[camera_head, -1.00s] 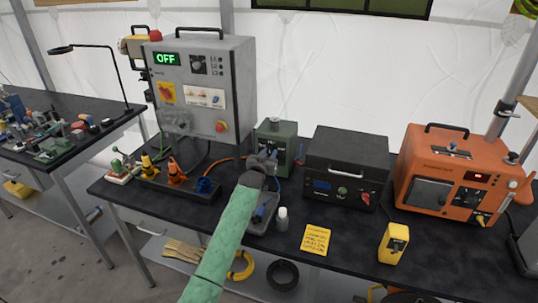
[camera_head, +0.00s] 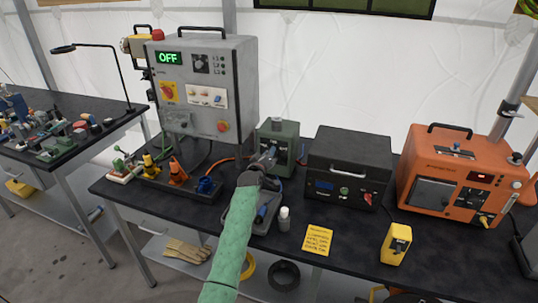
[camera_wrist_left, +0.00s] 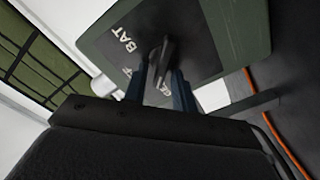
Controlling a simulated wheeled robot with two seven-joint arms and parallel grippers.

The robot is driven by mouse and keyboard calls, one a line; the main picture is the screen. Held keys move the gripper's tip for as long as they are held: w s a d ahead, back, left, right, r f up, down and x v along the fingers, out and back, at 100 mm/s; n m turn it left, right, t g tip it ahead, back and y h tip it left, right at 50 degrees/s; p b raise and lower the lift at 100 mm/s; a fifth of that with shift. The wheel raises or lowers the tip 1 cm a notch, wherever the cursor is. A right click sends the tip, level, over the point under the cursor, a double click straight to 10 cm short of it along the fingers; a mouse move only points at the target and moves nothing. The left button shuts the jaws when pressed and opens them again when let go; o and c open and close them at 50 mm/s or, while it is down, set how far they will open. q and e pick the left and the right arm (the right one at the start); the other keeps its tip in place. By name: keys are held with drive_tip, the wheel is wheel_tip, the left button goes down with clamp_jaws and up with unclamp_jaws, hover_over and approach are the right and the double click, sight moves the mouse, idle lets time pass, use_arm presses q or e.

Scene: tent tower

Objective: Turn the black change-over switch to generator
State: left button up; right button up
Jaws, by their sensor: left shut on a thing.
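A green box (camera_head: 278,133) stands on the black workbench, behind my left gripper. In the left wrist view the box's face (camera_wrist_left: 235,35) carries white lettering that reads BAT, and a second label is partly hidden by my fingers. The black change-over switch handle (camera_wrist_left: 166,62) sticks out from that face. My left gripper (camera_head: 266,160) is at the front of the box, and in the left wrist view its dark blue fingers (camera_wrist_left: 163,88) are shut on the handle, one on each side. The handle's exact setting cannot be told. My right gripper is not in view.
A grey cabinet (camera_head: 225,85) with a green OFF display stands left of the box. A black unit (camera_head: 348,160) and an orange machine (camera_head: 455,180) stand to the right.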

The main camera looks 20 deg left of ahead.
use_arm(q)
drive_tip(key=shift+a+f+n, duration=0.1)
drive_tip(key=shift+f+n, duration=0.05)
drive_tip(key=shift+n, duration=0.7)
drive_tip(key=shift+f+n, duration=0.15)
drive_tip(key=shift+n, duration=0.7)
drive_tip(key=o, duration=0.6)
drive_tip(key=shift+c, duration=0.2)
drive_tip(key=shift+o, duration=0.4)
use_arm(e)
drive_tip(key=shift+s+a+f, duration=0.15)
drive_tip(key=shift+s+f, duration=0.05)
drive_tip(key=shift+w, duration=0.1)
